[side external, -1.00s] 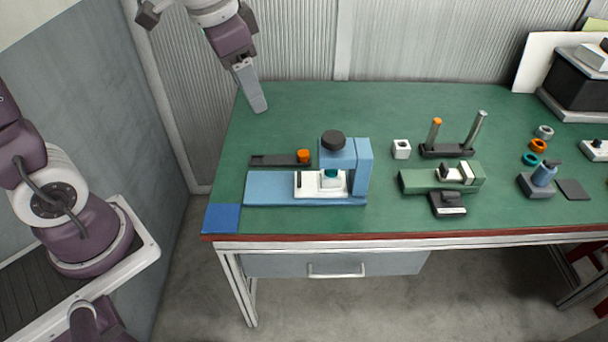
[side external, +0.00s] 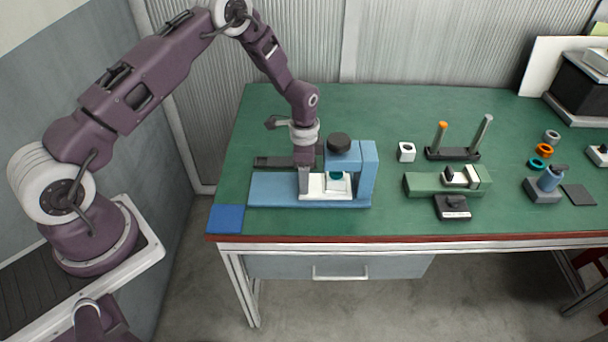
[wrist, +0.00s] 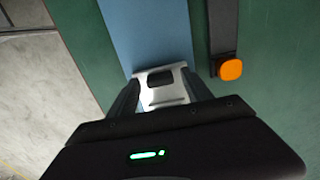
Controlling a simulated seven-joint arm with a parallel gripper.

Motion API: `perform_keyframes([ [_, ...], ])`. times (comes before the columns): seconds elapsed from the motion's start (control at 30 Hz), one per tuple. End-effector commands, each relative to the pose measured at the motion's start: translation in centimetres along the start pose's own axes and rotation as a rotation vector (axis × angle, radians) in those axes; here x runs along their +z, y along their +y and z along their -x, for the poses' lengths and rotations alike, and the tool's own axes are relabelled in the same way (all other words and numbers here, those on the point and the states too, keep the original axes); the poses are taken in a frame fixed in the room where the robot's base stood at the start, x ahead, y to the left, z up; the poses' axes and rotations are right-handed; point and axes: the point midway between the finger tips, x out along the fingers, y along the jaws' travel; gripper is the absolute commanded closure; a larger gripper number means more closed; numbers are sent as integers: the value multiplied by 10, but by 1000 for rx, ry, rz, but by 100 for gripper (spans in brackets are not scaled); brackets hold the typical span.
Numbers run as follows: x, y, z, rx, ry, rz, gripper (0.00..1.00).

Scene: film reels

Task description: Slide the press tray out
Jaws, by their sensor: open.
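The white press tray (side external: 322,192) lies on the blue base of the press (side external: 367,170), partly under the press head with its black knob (side external: 339,141). A teal piece (side external: 337,175) shows on the tray under the head. My gripper (side external: 304,194) points down at the tray's left end and hides its dark handle in the side view. In the wrist view the tray's end (wrist: 152,74) with a dark opening shows between the two fingers of my gripper (wrist: 160,92), which stand apart. I cannot tell whether they touch it.
A dark strip (side external: 272,162) lies behind the press base; its orange knob (wrist: 230,70) shows in the wrist view. The blue base (side external: 275,190) is clear left of my gripper. A blue pad (side external: 225,218) lies at the front left corner. A green fixture (side external: 425,185) stands to the right.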

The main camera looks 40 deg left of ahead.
Motion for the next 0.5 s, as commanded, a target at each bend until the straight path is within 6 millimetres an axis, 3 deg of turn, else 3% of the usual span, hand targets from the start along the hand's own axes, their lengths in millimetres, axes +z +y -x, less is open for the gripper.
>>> perform_keyframes([
  [0.2,0,0,-1,0,0,0,42],
  [0.5,0,0,-1,0,0,0,99],
])
